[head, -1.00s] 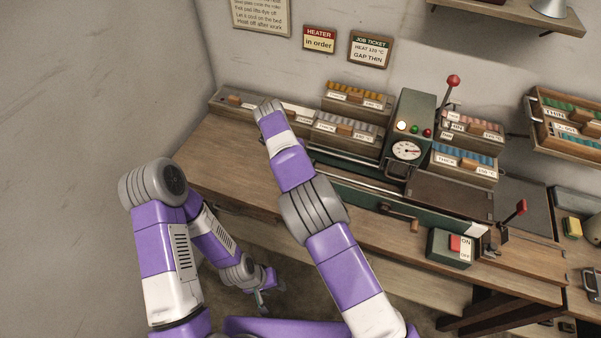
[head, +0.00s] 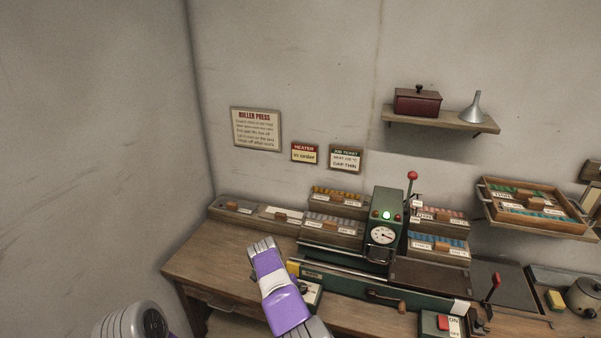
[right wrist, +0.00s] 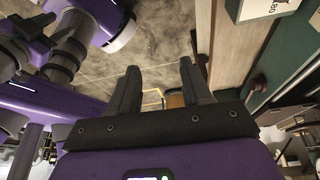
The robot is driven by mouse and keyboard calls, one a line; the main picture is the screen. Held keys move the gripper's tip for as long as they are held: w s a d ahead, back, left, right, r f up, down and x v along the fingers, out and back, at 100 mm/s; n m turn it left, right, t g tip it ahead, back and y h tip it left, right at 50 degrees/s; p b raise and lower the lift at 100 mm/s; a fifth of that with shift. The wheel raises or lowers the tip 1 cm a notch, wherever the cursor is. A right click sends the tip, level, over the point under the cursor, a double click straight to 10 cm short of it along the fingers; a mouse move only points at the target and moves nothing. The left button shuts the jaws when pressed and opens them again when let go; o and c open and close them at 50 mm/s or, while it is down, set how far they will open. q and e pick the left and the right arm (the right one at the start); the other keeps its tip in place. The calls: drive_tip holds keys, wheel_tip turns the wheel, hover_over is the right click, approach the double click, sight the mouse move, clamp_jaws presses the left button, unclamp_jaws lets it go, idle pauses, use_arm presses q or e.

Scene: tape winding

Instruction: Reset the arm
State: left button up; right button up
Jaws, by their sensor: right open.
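My right arm (head: 275,290) rises from the bottom of the head view, over the front left of the bench. Its gripper is out of the head view. In the right wrist view my right gripper (right wrist: 160,75) is open, its two dark fingers apart with nothing between them. My left arm (head: 135,322) shows only as a grey joint at the bottom left of the head view.
The bench (head: 215,255) carries a green roller press (head: 383,240) with a green lamp lit, trays of strips and a red-button switch box (head: 440,325). A red lever (head: 492,290) stands at right. A shelf (head: 440,120) and signs are on the wall.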

drive_tip(key=w+d+f+n+y, duration=0.1)
drive_tip(key=d+f+n+y, duration=0.15)
drive_tip(key=d+f, duration=0.6)
drive_tip(key=s+d+f+n+y, duration=0.1)
drive_tip(key=s+d+f+n, duration=0.1)
drive_tip(key=s+f+n, duration=0.3)
drive_tip(key=s+d+f+n+y, duration=0.1)
drive_tip(key=s+d+f+n, duration=0.1)
drive_tip(key=f, duration=0.6)
drive_tip(key=s+n+t+y, duration=0.2)
drive_tip(key=s+n, duration=0.8)
drive_tip(key=s, duration=0.7)
drive_tip(key=shift+s+a+f+n+t+y, duration=0.35)
drive_tip(key=shift+s+f+y, duration=0.1)
drive_tip(key=shift+y, duration=0.3)
